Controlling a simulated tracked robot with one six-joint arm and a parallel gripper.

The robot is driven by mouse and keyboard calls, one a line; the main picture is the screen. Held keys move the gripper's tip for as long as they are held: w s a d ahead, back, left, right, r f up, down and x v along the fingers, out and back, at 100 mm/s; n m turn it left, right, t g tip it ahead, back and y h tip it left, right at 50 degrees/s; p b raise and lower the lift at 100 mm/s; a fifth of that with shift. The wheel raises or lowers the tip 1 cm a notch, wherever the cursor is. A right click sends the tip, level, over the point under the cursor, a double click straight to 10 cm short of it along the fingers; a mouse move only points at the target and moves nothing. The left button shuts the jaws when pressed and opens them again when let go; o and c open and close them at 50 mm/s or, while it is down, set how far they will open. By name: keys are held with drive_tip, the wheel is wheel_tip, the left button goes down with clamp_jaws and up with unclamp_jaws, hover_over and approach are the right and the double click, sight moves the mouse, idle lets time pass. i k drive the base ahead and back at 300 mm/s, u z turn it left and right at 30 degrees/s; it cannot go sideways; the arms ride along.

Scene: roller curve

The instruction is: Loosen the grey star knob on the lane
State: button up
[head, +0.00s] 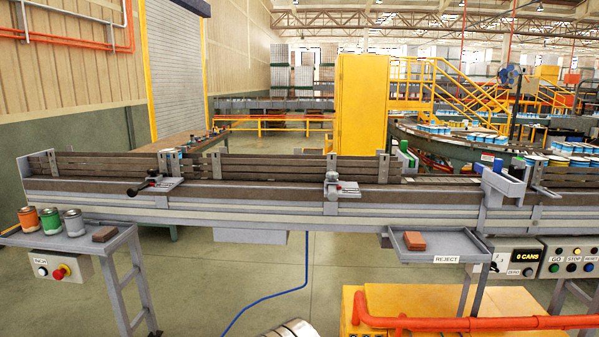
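The lane is a long grey conveyor (250,200) with brown side rails, running across the head view. A small grey knob (332,177) stands at the middle of the lane's near side, on a grey bracket (348,189) with a small red mark. It looks like the star knob, but its lobes are too small to make out. Further left, a dark lever with a red part (146,184) sits on a similar bracket (168,184). My gripper is not in view, and nothing is seen touching the knob.
Orange, green and grey cans (51,222) and a brown block (104,234) stand on the left side table. A REJECT tray (423,251) holds a reddish block (414,241). Control boxes (517,258) are at right. Floor shows below the lane, with a blue hose (270,297).

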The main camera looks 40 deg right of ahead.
sight(331, 176)
drive_tip(key=u, duration=0.1)
drive_tip(key=i, duration=1.4)
drive_tip(key=z, duration=0.45)
